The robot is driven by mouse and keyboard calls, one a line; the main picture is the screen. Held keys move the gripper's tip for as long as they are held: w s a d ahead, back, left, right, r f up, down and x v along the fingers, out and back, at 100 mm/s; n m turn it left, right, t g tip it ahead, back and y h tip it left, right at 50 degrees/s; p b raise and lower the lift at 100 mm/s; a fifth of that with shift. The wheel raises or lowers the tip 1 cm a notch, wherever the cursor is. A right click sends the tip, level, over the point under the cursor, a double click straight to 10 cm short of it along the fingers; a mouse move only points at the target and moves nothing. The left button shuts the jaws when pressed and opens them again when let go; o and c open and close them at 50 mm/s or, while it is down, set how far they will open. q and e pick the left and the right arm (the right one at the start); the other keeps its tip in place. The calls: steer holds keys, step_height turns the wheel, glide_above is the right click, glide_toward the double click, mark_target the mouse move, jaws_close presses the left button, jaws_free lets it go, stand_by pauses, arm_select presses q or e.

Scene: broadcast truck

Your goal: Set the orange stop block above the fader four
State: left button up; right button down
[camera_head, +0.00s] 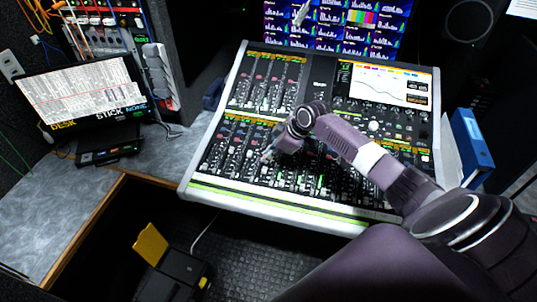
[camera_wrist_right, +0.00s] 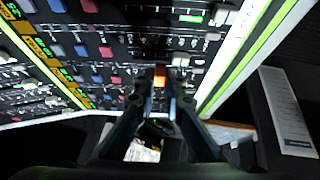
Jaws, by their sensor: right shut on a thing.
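The mixing console (camera_head: 345,222) fills the middle of the head view, with rows of faders and knobs. My right gripper (camera_head: 268,155) reaches over its lower left fader rows from the right. In the right wrist view its two fingers are closed on the small orange stop block (camera_wrist_right: 160,77), which shows at the fingertips just over the console's black panel. I cannot tell whether the block touches the panel. The block is too small to make out surely in the head view. Blue, red and white caps show around it; I cannot tell which fader is four. My left gripper is not in view.
A tilted screen (camera_head: 85,92) stands on the grey desk (camera_head: 45,215) at left. A black case with a yellow flap (camera_head: 151,245) sits low in front. A monitor (camera_head: 335,28) is behind the console, and a blue binder (camera_head: 470,145) stands at right.

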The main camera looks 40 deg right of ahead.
steer(key=shift+w+d+f+b, duration=0.1)
steer(key=shift+d+f+b, duration=0.05)
steer(key=shift+f+b, duration=1.45)
steer(key=c, duration=1.9)
jaws_free()
steer(key=shift+f+p, duration=0.25)
steer(key=shift+p, duration=0.05)
steer(key=shift+c, duration=0.2)
steer(key=shift+r, duration=0.1)
steer(key=v, duration=1.2)
steer(key=shift+w, duration=0.15)
